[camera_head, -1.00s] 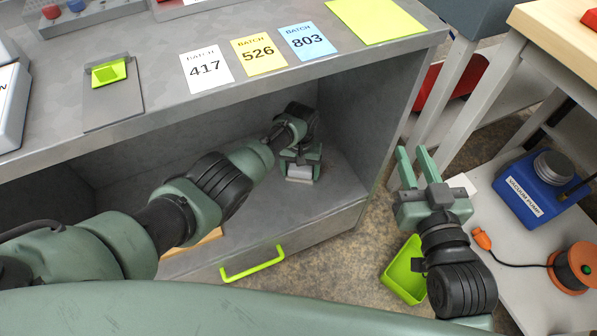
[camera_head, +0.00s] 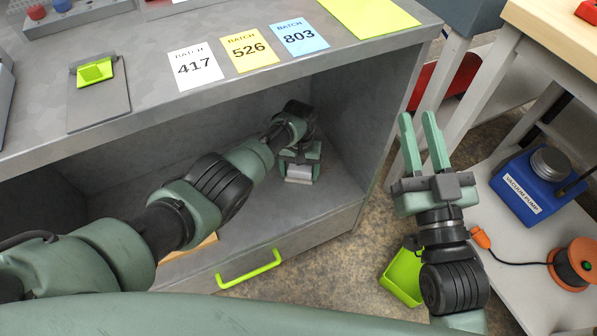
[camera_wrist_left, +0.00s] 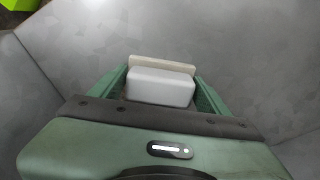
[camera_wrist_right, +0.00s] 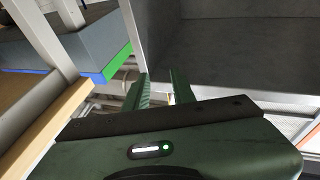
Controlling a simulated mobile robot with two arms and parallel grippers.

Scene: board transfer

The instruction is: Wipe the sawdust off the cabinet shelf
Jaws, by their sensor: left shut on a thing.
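The cabinet shelf (camera_head: 330,205) is the grey floor of the open compartment below the worktop. My left gripper (camera_head: 299,172) is inside, near the right end of the shelf. It is shut on a white block-like wiper (camera_wrist_left: 160,86) with a paler base, which also shows in the head view (camera_head: 299,179) low at the shelf. I cannot tell whether its base touches the surface. No sawdust can be made out on the visible shelf. My right gripper (camera_head: 420,125) is open and empty, outside the cabinet to its right.
A green drawer handle (camera_head: 248,268) is below the shelf, and a green bin (camera_head: 403,275) stands on the floor. A wooden piece (camera_head: 192,247) lies partly behind my left arm. A blue vacuum pump (camera_head: 540,183) and an orange cable reel (camera_head: 575,266) sit at right. The compartment's right wall (camera_head: 375,125) is close to my left gripper.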

